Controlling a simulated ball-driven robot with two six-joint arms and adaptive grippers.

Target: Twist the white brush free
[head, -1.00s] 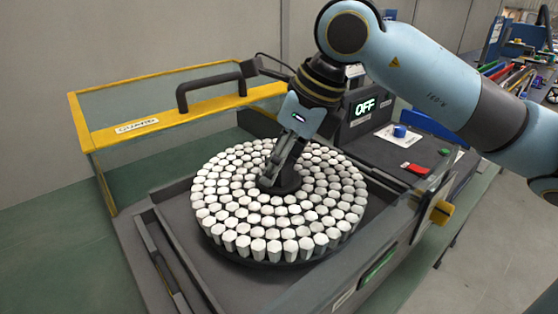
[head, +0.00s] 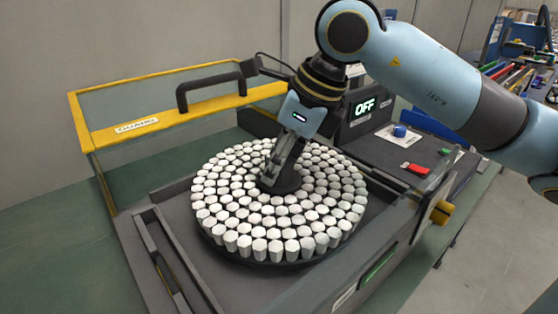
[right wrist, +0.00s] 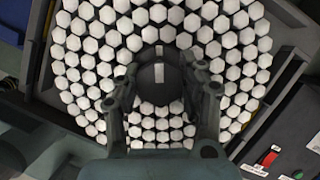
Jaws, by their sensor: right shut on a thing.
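The white brush (head: 258,247) is a round dark disc covered with rings of white hexagonal tufts. It lies in the grey tray of the machine and shows in the right wrist view (right wrist: 90,45) too. A black hub (head: 285,185) stands at its centre, also seen in the right wrist view (right wrist: 160,72). My right gripper (head: 270,176) comes down at a tilt onto this hub. In the right wrist view my gripper's fingers (right wrist: 160,88) stand on both sides of the hub, shut on it. Part of the hub is hidden by the fingers. My left gripper is not in view.
An open clear cover with a yellow frame (head: 130,128) and dark handle (head: 210,85) stands behind left. The display reads OFF (head: 365,107). A panel with a blue knob (head: 400,131) and a red switch (head: 415,169) lies right. Tray walls surround the brush.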

